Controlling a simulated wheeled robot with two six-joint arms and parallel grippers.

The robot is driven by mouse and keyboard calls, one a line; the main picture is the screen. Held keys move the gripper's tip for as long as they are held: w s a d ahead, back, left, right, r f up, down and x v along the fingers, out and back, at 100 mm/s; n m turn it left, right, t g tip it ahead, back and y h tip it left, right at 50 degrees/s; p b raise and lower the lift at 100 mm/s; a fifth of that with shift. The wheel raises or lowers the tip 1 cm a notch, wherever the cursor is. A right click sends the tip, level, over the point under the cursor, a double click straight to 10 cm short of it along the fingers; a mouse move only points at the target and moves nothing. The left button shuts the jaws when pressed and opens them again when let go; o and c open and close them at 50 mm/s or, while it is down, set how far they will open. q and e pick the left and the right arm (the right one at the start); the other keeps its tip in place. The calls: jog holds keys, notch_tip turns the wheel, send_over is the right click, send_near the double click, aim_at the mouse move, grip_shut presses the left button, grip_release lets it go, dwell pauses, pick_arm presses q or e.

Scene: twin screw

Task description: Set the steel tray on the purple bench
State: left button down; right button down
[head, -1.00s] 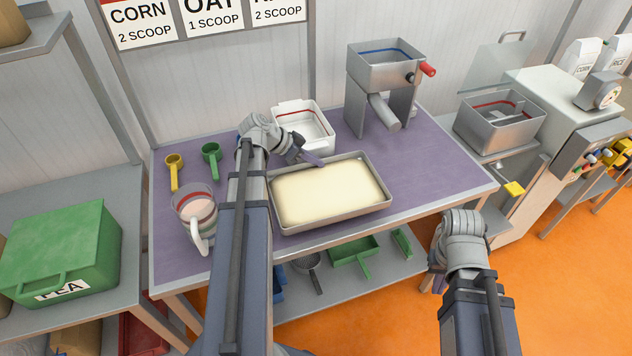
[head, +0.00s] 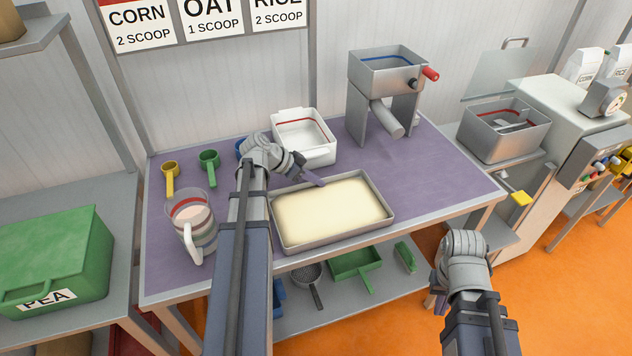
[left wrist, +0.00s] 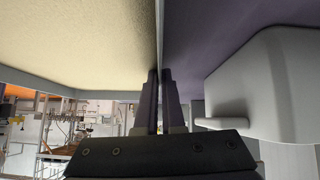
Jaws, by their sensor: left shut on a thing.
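The steel tray (head: 392,212), filled with a pale cream-coloured material, appears level over the front middle of the purple bench (head: 440,165). My left gripper (head: 314,180) is shut on its back rim. In the left wrist view, the gripper (left wrist: 160,80) has its fingers on either side of the tray's thin wall (left wrist: 158,30), with the purple surface beside it. I cannot tell whether the tray's underside touches the bench. My right gripper (head: 436,300) hangs in front of the bench, away from the tray, and its fingers are mostly hidden.
A white bin (head: 318,153) stands just behind the tray. A clear jug (head: 192,235), a yellow scoop (head: 170,180) and a green scoop (head: 209,168) stand at left. A steel hopper machine (head: 385,75) stands at the back. The bench is clear right of the tray.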

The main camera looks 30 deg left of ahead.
pick_arm(q)
jog(key=c, duration=1.5)
grip_release()
jog(key=shift+f, duration=0.1)
jog(key=o, duration=0.5)
jog(key=shift+c, duration=0.2)
jog(key=shift+r, duration=0.3)
jog(key=p+v, duration=0.7)
jog(key=v, duration=0.3)
jog(key=shift+r+p, duration=0.1)
jog(key=shift+p, duration=0.25)
jog(key=shift+p+v, duration=0.45)
jog(key=shift+v, duration=0.35)
jog(key=shift+s, duration=0.1)
